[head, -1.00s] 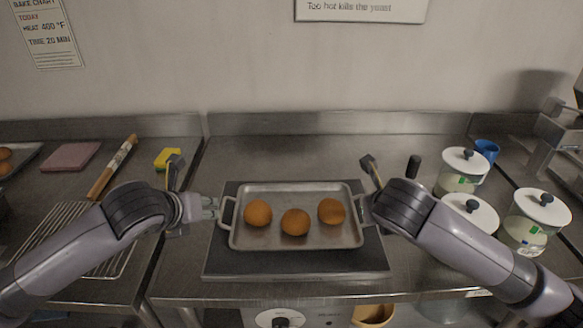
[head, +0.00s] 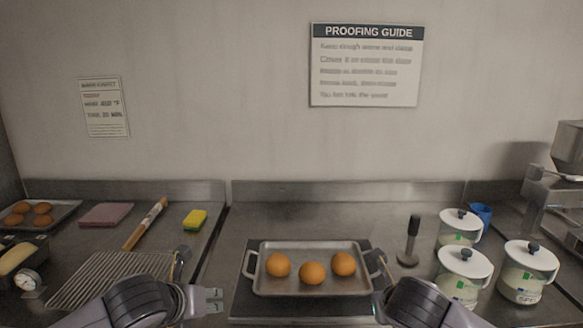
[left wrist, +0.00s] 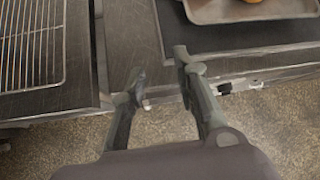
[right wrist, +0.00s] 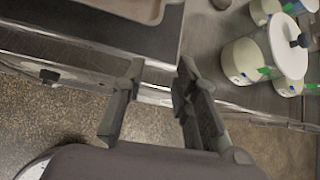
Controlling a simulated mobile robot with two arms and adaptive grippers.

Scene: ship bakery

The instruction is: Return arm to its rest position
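My left gripper (head: 212,300) is in front of the counter, left of the metal tray (head: 312,292). In the left wrist view its fingers (left wrist: 160,82) are apart with nothing between them. My right gripper (right wrist: 157,82) also has its fingers apart and empty in the right wrist view, over the counter's front edge. In the head view the right fingers are mostly hidden by the wrist at the bottom right of the tray. The tray holds three round brown buns (head: 312,273) and rests on a dark mat (head: 285,312). Neither gripper touches the tray handles.
Lidded jars (head: 462,275) and a blue cup (head: 481,213) stand on the right. A dark-handled tool (head: 410,245) stands nearby. A wire rack (head: 95,278), rolling pin (head: 146,223), yellow sponge (head: 195,219) and a second bun tray (head: 64,213) are on the left.

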